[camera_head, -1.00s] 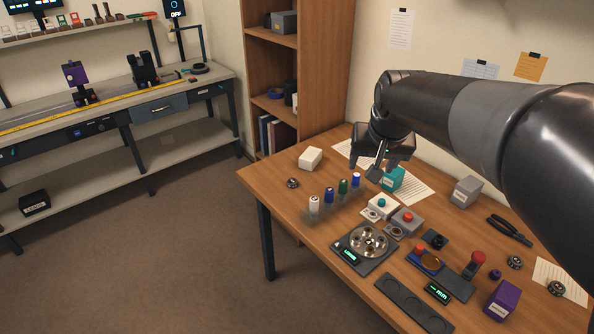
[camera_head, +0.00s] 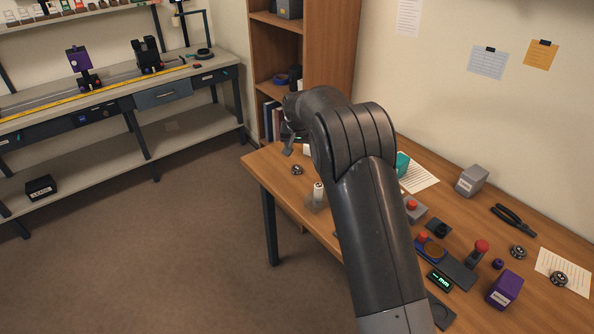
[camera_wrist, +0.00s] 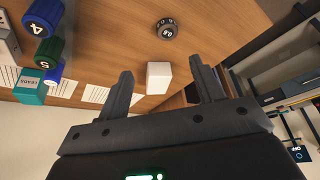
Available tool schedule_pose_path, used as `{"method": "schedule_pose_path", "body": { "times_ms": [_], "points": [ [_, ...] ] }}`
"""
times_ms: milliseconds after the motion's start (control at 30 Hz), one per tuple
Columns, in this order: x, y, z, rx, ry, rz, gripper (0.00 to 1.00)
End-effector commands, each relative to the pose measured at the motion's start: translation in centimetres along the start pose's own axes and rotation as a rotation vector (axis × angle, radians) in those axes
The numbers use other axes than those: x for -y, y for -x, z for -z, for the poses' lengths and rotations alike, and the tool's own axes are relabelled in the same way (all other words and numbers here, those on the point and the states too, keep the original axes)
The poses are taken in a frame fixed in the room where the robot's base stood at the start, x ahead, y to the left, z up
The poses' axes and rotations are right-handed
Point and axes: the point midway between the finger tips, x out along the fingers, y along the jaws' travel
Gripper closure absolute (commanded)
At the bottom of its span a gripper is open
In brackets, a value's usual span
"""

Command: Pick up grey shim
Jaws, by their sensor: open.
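I cannot pick out a grey shim for certain in either view. My gripper (camera_wrist: 160,70) is open and empty in the wrist view, its two dark fingers spread wide. A white block (camera_wrist: 158,78) shows between the fingers, and a dark round numbered piece (camera_wrist: 167,29) lies beyond it on the wooden table. In the head view my gripper (camera_head: 290,142) is over the table's far left corner, partly hidden by my arm. The dark round piece (camera_head: 297,169) lies just below it there. The white block is mostly hidden in that view.
The wooden table (camera_head: 270,179) holds a grey labelled block (camera_head: 471,181), pliers (camera_head: 512,218), a purple block (camera_head: 505,289) and a teal block (camera_head: 402,163). Numbered cylinders (camera_wrist: 48,50) stand left in the wrist view. A bookcase (camera_head: 330,60) stands behind; a workbench (camera_head: 170,99) is at left.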

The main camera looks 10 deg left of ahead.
Motion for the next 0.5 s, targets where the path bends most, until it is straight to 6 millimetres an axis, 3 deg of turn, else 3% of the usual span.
{"method": "schedule_pose_path", "body": {
  "times_ms": [33,167,500],
  "points": [
    [0.6,-1.1,0.0,0.002,0.004,-0.003,0.39],
    [1.4,-2.5,0.0,0.001,0.008,-0.004,0.39],
    [1.5,-7.2,0.0,0.002,0.007,-0.005,0.39]
  ]
}}
